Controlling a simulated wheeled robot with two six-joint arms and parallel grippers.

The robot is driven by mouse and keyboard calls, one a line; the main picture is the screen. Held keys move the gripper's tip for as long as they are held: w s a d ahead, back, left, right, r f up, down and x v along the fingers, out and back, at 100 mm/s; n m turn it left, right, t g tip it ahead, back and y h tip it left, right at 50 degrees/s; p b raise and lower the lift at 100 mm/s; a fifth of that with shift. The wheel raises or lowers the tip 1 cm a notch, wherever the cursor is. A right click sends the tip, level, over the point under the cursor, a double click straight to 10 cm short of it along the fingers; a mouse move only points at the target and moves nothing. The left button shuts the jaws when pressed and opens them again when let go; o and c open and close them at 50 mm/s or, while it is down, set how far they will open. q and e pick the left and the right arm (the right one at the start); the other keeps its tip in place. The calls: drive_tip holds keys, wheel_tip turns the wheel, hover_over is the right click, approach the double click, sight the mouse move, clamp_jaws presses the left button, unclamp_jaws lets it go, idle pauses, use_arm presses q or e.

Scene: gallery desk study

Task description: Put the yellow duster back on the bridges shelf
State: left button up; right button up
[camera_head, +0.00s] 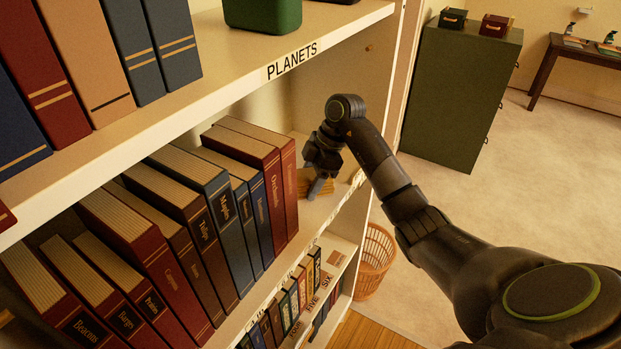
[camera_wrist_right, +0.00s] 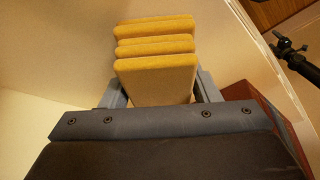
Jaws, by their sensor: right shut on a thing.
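The yellow duster (camera_wrist_right: 155,55) is a folded, ribbed yellow block between the two fingers of my right gripper in the right wrist view. My right gripper (camera_head: 318,187) is shut on it. In the head view they are inside the middle bay of the bookcase, at the right end of a row of books, below the shelf labelled PLANETS. A bit of the duster (camera_head: 327,186) shows low beside the fingers, close to the shelf board. I cannot tell whether it touches the board. The label on this shelf's edge is not readable, so I cannot confirm it as the bridges shelf. My left gripper is not in view.
Large books (camera_head: 278,190) fill the shelf left of my gripper. The PLANETS shelf (camera_head: 230,75) lies above, with a green box (camera_head: 262,14). Smaller books stand below. A wicker basket (camera_head: 375,262) and a green cabinet (camera_head: 460,95) stand to the right.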

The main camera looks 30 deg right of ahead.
drive_tip(key=shift+f, duration=0.15)
drive_tip(key=o, duration=1)
drive_tip(key=b+v, duration=0.2)
drive_tip(key=v, duration=0.3)
drive_tip(key=p+v, duration=0.5)
drive_tip(key=v, duration=0.1)
drive_tip(key=shift+r, duration=0.25)
drive_tip(key=shift+d+r+p, duration=0.2)
drive_tip(key=shift+r+p, duration=0.2)
drive_tip(key=shift+p, duration=0.1)
drive_tip(key=shift+s+f, duration=0.1)
drive_tip(key=shift+f, duration=0.05)
